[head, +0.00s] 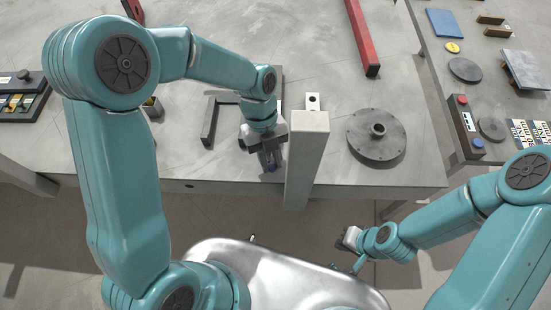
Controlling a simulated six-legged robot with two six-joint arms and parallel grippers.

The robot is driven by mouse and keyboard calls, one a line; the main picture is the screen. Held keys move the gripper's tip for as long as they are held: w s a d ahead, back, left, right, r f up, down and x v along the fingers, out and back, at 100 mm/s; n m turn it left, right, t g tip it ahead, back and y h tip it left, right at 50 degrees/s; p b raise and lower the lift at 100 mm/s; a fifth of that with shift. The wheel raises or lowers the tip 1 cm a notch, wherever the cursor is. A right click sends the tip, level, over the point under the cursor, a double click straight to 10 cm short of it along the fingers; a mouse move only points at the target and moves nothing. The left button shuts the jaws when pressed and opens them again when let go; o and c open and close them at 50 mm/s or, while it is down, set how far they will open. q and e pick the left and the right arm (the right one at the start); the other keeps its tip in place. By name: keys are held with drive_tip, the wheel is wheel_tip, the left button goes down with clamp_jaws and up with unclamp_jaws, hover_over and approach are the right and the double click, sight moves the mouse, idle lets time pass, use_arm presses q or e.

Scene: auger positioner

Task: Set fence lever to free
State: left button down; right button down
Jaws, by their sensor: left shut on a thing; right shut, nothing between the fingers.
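My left gripper (269,163) is at the front edge of the grey table, left of a tall pale grey beam.
The pale grey beam (308,150) stands close beside my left gripper. A dark round flange (365,145) lies to its right, a dark bracket (209,122) to the left. A red bar (361,38) lies further back. A control box (464,125) stands on the right table.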

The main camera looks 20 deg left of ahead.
use_arm(q)
drive_tip(key=shift+a, duration=0.1)
drive_tip(key=c, duration=0.9)
unclamp_jaws()
drive_tip(key=shift+c, duration=0.2)
drive_tip(key=v, duration=1.6)
drive_tip(key=shift+r+p, duration=0.25)
drive_tip(key=shift+p, duration=0.1)
